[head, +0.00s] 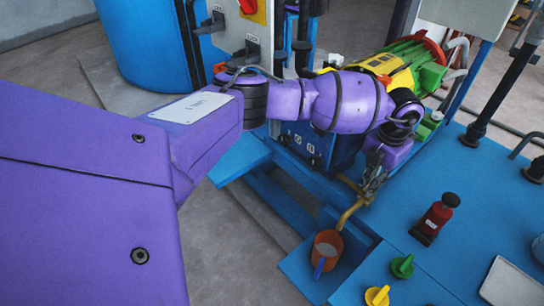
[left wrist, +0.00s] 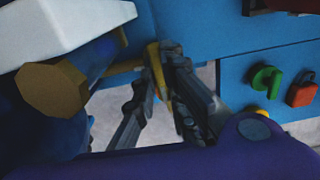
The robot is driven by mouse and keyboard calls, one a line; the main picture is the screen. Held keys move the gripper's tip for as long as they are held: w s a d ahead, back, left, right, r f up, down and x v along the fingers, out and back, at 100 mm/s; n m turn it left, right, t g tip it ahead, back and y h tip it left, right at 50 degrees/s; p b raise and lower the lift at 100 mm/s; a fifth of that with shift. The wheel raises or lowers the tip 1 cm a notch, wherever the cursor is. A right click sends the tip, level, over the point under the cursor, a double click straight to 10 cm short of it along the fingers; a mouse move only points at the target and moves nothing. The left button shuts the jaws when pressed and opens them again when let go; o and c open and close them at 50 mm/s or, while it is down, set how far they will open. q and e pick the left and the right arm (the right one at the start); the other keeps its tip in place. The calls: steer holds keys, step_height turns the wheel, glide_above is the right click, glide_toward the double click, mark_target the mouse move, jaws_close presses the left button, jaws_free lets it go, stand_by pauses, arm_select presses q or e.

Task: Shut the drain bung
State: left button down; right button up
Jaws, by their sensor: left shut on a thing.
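My left gripper (head: 374,180) points down beside the blue machine, at the top of a bent brass drain pipe (head: 350,211). In the left wrist view the fingers of my left gripper (left wrist: 162,58) close on a small yellow piece, which I take to be the drain bung (left wrist: 154,62). The fingers hide most of it, so I cannot tell how far it is turned or seated. My right gripper is not in view.
A blue drum (head: 145,45) stands at the back left. The grey floor (head: 235,240) is clear.

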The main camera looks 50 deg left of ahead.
arm_select(q)
steer(key=m, duration=0.4)
steer(key=shift+w+r+m, duration=0.1)
steer(key=shift+r+m, duration=0.05)
steer(key=shift+m, duration=0.15)
steer(key=m, duration=0.4)
steer(key=shift+m, duration=0.3)
steer(key=m, duration=0.4)
steer(key=shift+w+a+m, duration=0.1)
steer(key=shift+w+m, duration=0.05)
steer(key=shift+m, duration=0.15)
steer(key=shift+m+b, duration=0.6)
steer(key=shift+m, duration=1.3)
steer(key=c, duration=2.1)
jaws_free()
steer(key=shift+r, duration=0.1)
